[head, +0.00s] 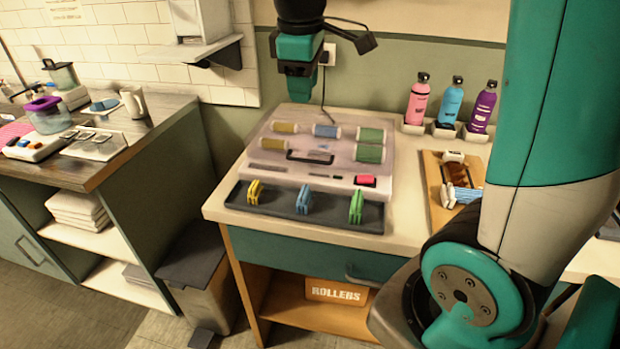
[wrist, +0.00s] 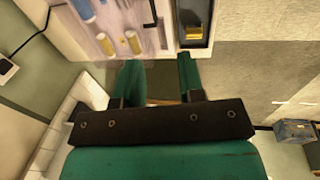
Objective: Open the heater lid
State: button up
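The heater (head: 225,200) is a wide box on the salon counter. Its see-through lid (head: 345,150) is down over several rollers, some tan, some green and one blue. A dark handle (head: 310,157) lies on the lid, towards its front. My gripper (head: 298,90) hangs above and behind the heater, near the wall, apart from the lid. In the wrist view my gripper (wrist: 158,68) has its two teal fingers spread with nothing between them. Part of the heater lid (wrist: 115,25) shows beyond the fingers, with the dark handle (wrist: 154,14).
A dark front tray (head: 330,212) holds yellow, blue and green clips. Pink, blue and purple bottles (head: 451,103) stand at the back right. A wooden tray (head: 437,190) with a brush lies right of the heater. A grey bin (head: 200,265) stands left of the counter.

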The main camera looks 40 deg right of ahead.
jog(key=d, duration=0.1)
jog(key=b, duration=0.1)
send_near(311, 161)
jog(key=f, duration=0.5)
jog(key=w+d+f, duration=0.1)
jog(key=f, duration=0.2)
jog(key=shift+w+d, duration=0.1)
jog(key=shift+c, duration=0.2)
grip_shut()
